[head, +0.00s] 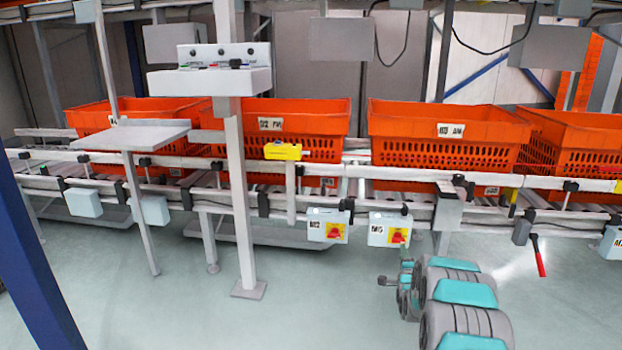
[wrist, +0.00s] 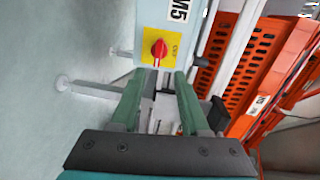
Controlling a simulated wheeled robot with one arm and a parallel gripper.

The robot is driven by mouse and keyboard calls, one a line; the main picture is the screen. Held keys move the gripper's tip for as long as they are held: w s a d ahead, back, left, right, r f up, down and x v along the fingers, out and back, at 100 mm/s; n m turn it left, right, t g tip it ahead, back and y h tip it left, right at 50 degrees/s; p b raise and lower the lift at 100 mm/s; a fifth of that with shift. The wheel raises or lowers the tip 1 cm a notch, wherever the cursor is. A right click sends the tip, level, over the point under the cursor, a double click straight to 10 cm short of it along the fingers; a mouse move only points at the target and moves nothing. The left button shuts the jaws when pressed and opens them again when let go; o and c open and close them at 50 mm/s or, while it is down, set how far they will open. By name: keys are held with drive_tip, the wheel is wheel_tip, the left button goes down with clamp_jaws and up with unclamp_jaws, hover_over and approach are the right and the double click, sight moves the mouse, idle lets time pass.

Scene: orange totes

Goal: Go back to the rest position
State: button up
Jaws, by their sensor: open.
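My gripper (head: 407,266) is at the end of my arm, low in front of the conveyor and just below the box marked M5 (head: 390,230). In the wrist view my gripper (wrist: 158,80) has its two green fingers apart with nothing held between them. The red knob (wrist: 159,49) on the M5 box's yellow plate lies ahead of the fingertips in that view. I cannot tell the exact gap between fingertips and box; no contact is visible.
Orange totes (head: 440,122) stand in a row on the conveyor (head: 330,172). A box marked M2 (head: 328,226) hangs left of M5. A red-handled lever (head: 540,258) hangs at right. A grey post (head: 240,200) stands at left. The floor (head: 310,300) between is clear.

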drive_tip(key=s+a+r+n+g+y+p, duration=0.1)
drive_tip(key=s+a+r+n+g+p, duration=0.1)
drive_tip(key=s+a+r+n+g, duration=0.45)
drive_tip(key=s+a+r+n+g+y+p, duration=0.25)
drive_tip(key=s+a+r, duration=0.45)
drive_tip(key=s, duration=0.7)
drive_tip(key=s+a+r+n+g+p, duration=0.1)
drive_tip(key=s+a+r+n+g, duration=0.1)
drive_tip(key=s, duration=1.3)
drive_tip(key=s+a+r+n+g+p, duration=0.1)
drive_tip(key=s+a+r+n+g, duration=0.2)
drive_tip(key=s, duration=1.3)
drive_tip(key=s+a+r+n+g+p, duration=0.1)
drive_tip(key=s+a+r+n+g, duration=0.2)
drive_tip(key=s, duration=1.2)
drive_tip(key=n+g, duration=0.1)
drive_tip(key=n, duration=0.1)
drive_tip(key=shift+s+r+n, duration=0.3)
drive_tip(key=shift+s+r, duration=0.1)
